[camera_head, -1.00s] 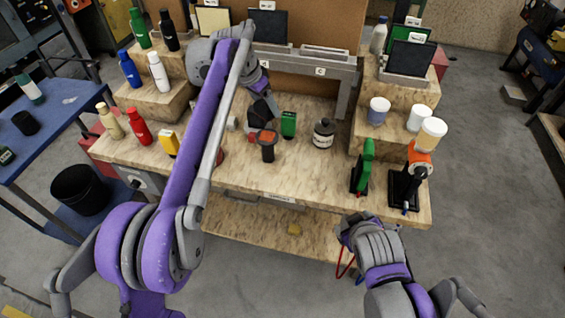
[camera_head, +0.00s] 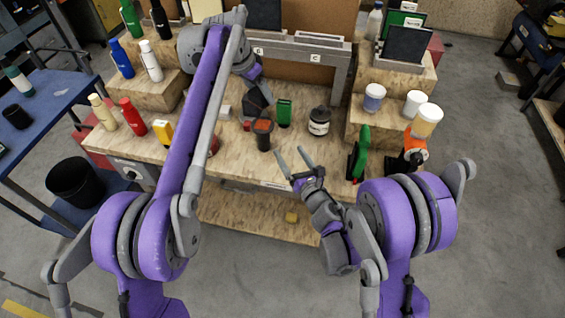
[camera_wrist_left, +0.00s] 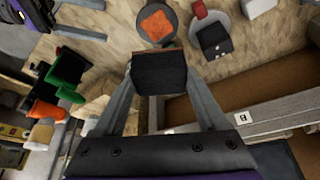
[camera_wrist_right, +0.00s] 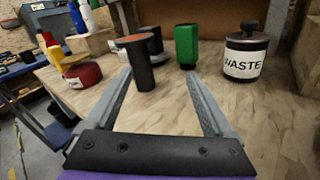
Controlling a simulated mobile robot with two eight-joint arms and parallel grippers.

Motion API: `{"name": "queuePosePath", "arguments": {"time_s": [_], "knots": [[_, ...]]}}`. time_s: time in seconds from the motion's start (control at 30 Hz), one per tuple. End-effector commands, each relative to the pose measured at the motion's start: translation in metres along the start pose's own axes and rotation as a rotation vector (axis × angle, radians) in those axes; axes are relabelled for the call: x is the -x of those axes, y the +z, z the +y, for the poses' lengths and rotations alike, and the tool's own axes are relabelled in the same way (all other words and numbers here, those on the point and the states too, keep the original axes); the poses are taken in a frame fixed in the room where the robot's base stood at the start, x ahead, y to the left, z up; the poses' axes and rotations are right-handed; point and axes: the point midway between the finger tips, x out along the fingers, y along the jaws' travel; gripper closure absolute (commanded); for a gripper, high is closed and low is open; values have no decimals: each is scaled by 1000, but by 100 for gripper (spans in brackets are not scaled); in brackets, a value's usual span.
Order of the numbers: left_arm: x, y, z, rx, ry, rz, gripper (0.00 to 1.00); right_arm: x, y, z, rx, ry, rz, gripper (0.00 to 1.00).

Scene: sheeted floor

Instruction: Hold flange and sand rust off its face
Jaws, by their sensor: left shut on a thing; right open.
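The flange (camera_head: 263,136) stands upright on the workbench, a dark stem with a round top. Its top face shows orange-brown rust in the left wrist view (camera_wrist_left: 157,22), and its stem shows in the right wrist view (camera_wrist_right: 138,70). My left gripper (camera_head: 257,100) is shut on a black sanding block (camera_wrist_left: 160,72) with a reddish edge, just behind the flange. My right gripper (camera_head: 296,157) is open and empty at the bench's front edge. Its fingers point toward the flange, which appears between them, closer to the left finger; contact cannot be told.
A green tool (camera_head: 361,150) and an orange tool (camera_head: 415,147) stand farther right. A red round item (camera_wrist_right: 82,73) is to the left. Front bench surface is mostly clear.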

Motion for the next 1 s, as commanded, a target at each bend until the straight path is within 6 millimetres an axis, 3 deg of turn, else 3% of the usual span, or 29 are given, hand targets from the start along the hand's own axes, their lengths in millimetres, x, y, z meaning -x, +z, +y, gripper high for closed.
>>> {"name": "queuePosePath", "arguments": {"time_s": [0.13, 0.37, 0.8, 1.0], "knots": [[0, 0, 0, 0, 0, 0, 70, -2, -22, 15, 175, 84, -1, 13], [0, 0, 0, 0, 0, 0, 70, -10, -32, 22, 255, 121, -3, 13], [0, 0, 0, 0, 0, 0, 70, -87, -32, 31, 250, 119, -2, 13], [0, 0, 0, 0, 0, 0, 70, -112, -32, 34, 251, 119, -2, 13]]}}
